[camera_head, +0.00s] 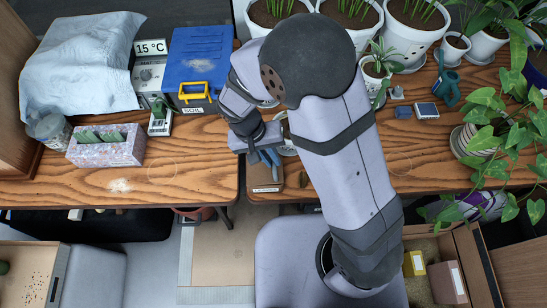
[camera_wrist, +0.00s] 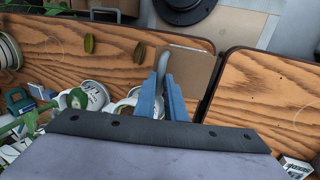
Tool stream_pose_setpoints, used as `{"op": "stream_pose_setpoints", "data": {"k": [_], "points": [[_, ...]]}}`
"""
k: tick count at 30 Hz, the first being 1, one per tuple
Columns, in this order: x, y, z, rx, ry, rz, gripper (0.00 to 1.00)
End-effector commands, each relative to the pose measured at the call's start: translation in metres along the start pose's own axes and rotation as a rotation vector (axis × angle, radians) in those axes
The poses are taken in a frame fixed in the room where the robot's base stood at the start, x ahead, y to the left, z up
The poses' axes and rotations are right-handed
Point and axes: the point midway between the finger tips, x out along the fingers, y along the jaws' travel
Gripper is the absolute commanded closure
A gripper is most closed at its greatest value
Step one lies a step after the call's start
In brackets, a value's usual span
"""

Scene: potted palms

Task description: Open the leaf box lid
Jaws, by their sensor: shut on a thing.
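The leaf box (camera_head: 264,180) is a small brown box with a white label on its front, set at the gap between the two wooden tabletops. Its brown lid (camera_wrist: 192,70) shows in the wrist view, just beyond my fingers, with a curved grey handle (camera_wrist: 164,58). My gripper (camera_head: 269,157) has blue fingers and is over the box. In the wrist view my gripper (camera_wrist: 165,92) is shut on the handle. My arm and fingers hide part of the box, and I cannot tell whether the lid is raised.
Left of the box stand a blue bin (camera_head: 196,62) with a yellow handle and a speckled planter (camera_head: 104,146). White pots and a trailing plant (camera_head: 490,125) are at the right. Two loose leaves (camera_wrist: 89,43) lie on the wood. The left tabletop's front is mostly clear.

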Motion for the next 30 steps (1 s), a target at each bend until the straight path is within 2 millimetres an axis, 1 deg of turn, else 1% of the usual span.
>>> {"op": "stream_pose_setpoints", "data": {"k": [8,16,18,22,30], "points": [[-0.018,-0.018,-0.001,-0.006,0.004,0.211,1.0],[-0.034,-0.041,-0.001,-0.004,0.005,0.466,1.0],[-0.04,-0.045,-0.001,-0.001,0.004,0.465,1.0],[-0.044,-0.059,-0.001,0.0,0.004,0.458,1.0],[-0.047,-0.089,0.001,-0.002,0.0,0.455,1.0]]}}
